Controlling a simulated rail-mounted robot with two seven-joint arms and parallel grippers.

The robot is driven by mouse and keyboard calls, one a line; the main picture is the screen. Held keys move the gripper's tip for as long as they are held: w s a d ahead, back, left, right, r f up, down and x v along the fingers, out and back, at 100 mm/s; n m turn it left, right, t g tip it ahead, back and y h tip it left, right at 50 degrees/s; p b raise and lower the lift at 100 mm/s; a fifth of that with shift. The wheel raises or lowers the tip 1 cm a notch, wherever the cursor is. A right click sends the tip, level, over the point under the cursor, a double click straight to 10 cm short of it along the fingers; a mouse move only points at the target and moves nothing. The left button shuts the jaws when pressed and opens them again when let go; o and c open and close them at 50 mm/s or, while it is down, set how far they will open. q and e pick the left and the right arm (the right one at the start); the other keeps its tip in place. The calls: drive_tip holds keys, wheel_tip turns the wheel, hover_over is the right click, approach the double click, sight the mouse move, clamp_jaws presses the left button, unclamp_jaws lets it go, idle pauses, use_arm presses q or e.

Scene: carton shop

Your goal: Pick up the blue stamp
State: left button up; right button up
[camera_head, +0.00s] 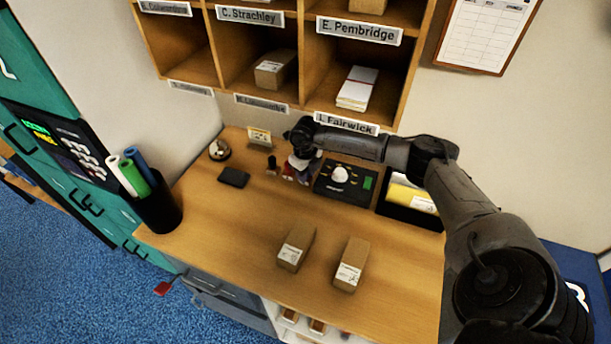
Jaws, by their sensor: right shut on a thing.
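My right gripper (299,163) is at the back of the wooden counter, pointing down among a small group of stamps (289,172) with red and bluish parts. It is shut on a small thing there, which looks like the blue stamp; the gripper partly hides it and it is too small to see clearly. I cannot tell whether it is clear of the counter. A small dark stamp-like piece (271,164) stands just left of the gripper. My left gripper is not in view.
A black tray with a white dome (340,174) is just right of the gripper, then a black bin (395,208) with yellow packets. A bell (219,149), dark pad (234,177) and pen cup (160,208) are left. Two cartons (296,247) (351,265) lie in front. Shelves (402,85) overhang behind.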

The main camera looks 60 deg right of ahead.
drive_tip(key=shift+r, duration=0.1)
drive_tip(key=shift+a+r, duration=0.2)
drive_tip(key=shift+r, duration=0.35)
wheel_tip(320, 180, up, 6)
drive_tip(key=a+b, duration=0.1)
drive_tip(key=s+a+b, duration=0.1)
drive_tip(key=s+a, duration=0.2)
drive_tip(key=a, duration=1.5)
drive_tip(key=shift+a+f+b, duration=0.15)
drive_tip(key=shift+a+b, duration=0.05)
drive_tip(key=shift+b, duration=0.15)
drive_tip(key=shift+s, duration=0.1)
drive_tip(key=o, duration=0.4)
drive_tip(key=shift+c, duration=1.2)
